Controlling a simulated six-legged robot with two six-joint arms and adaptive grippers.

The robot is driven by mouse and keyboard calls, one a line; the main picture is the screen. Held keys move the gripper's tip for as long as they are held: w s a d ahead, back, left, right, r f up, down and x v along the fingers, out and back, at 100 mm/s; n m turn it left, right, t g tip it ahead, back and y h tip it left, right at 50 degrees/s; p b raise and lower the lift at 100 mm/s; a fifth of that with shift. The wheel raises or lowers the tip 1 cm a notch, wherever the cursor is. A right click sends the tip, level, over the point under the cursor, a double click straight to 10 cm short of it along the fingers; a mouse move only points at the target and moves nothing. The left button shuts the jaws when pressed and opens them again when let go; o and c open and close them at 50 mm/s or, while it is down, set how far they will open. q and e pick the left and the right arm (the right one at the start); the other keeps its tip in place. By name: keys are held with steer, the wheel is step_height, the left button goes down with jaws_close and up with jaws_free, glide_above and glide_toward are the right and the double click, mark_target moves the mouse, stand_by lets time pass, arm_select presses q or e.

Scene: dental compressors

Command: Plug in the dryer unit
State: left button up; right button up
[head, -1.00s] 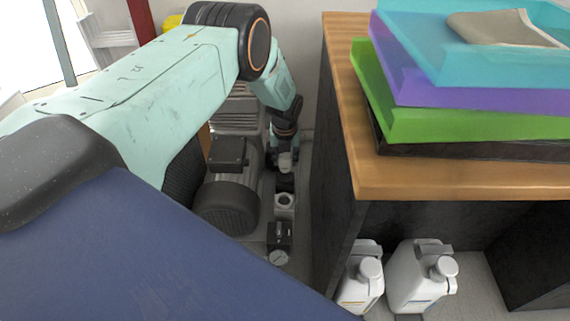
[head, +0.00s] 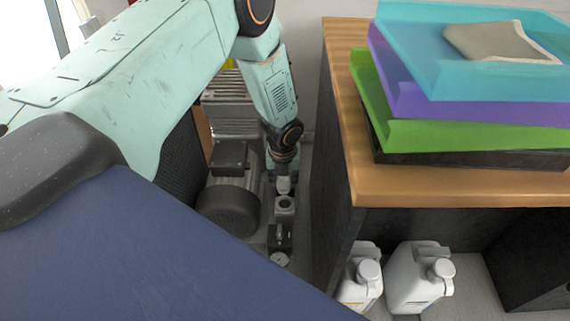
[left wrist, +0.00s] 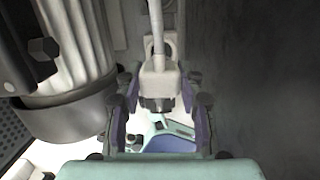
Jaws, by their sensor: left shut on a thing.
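My left gripper (head: 284,176) reaches down into the narrow gap between the compressor (head: 228,210) and the wooden-topped desk. It is shut on a white plug-like piece (head: 284,186). In the left wrist view this piece (left wrist: 158,82) sits between the two fingers (left wrist: 157,108), with a pale cable running up from it. I cannot tell whether the piece touches this block. I cannot tell which part is the dryer unit. My right gripper is not in view.
The desk (head: 440,190) with stacked coloured trays (head: 440,105) stands close on the right. White jugs (head: 418,275) stand beneath it. A dark box (head: 280,237) and a round gauge (head: 280,259) lie nearer. The compressor's finned cylinder (left wrist: 75,45) crowds the gripper's left.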

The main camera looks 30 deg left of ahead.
mark_target(285, 191)
arm_select(q)
steer(key=shift+w+d+f, duration=0.1)
steer(key=shift+f+b, duration=2.2)
steer(key=shift+f, duration=0.5)
steer(key=shift+f+n, duration=0.1)
steer(key=shift+n, duration=0.2)
steer(key=shift+f+b, duration=0.75)
steer(key=shift+f, duration=0.05)
steer(key=o, duration=1.2)
steer(key=shift+o, duration=0.2)
steer(key=shift+r, duration=0.1)
steer(key=r, duration=0.4)
steer(key=s+r, duration=0.1)
steer(key=r, duration=0.3)
steer(key=d+r, duration=0.1)
steer(key=r, duration=0.2)
steer(key=shift+s+r, duration=0.25)
steer(key=shift+r, duration=0.15)
